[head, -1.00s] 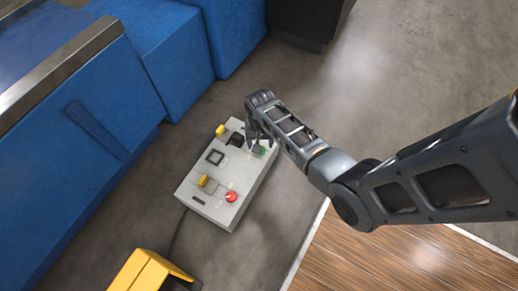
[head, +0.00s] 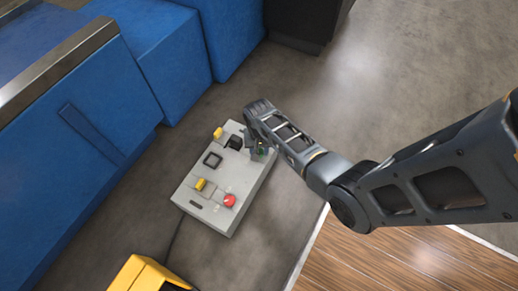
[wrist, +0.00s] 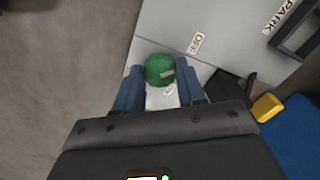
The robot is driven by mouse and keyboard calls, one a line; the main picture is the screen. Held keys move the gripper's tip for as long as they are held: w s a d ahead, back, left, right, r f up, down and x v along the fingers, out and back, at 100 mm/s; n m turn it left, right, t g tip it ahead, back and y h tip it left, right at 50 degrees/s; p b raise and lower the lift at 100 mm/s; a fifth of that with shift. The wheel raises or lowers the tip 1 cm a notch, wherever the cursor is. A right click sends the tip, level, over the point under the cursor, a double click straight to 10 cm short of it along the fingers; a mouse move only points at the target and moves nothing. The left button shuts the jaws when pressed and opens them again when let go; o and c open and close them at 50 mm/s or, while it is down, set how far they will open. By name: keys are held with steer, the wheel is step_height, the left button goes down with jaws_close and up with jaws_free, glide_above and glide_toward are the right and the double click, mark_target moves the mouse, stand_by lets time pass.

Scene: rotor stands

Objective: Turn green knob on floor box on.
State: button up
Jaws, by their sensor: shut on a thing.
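The grey floor box (head: 222,178) lies on the floor in the head view. Its green knob (head: 259,156) is at the right side of its far end, largely hidden by my gripper (head: 258,148). In the wrist view the round green knob (wrist: 157,67) sits between the two blue-grey fingertips of my gripper (wrist: 159,72), which is shut on it. A pale mark on the knob points right, slightly toward the gripper side. An OFF label (wrist: 197,43) is beyond the knob to the right. Another label (wrist: 169,89) between the fingers is partly hidden and hard to read.
The box also carries a red knob (head: 230,200), yellow parts (head: 201,184) and a black square frame (head: 213,160). Blue blocks (head: 165,55) stand to the left and behind. A yellow object (head: 145,275) is at the near edge. Bare floor (head: 390,90) lies right of the box.

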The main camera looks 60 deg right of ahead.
steer(key=c, duration=0.4)
steer(key=shift+o, duration=0.2)
steer(key=shift+r+m+p, duration=0.1)
steer(key=shift+m+p, duration=0.25)
steer(key=shift+m, duration=0.05)
steer(key=m+p, duration=0.1)
steer(key=m, duration=0.1)
steer(key=shift+m+p, duration=0.35)
steer(key=shift+m, duration=0.05)
steer(key=m+p, duration=0.2)
steer(key=m, duration=0.2)
steer(key=shift+m, duration=0.3)
steer(key=m+p, duration=0.1)
steer(key=m, duration=0.3)
steer(key=shift+m, duration=0.3)
steer(key=m+p, duration=0.1)
steer(key=m, duration=0.4)
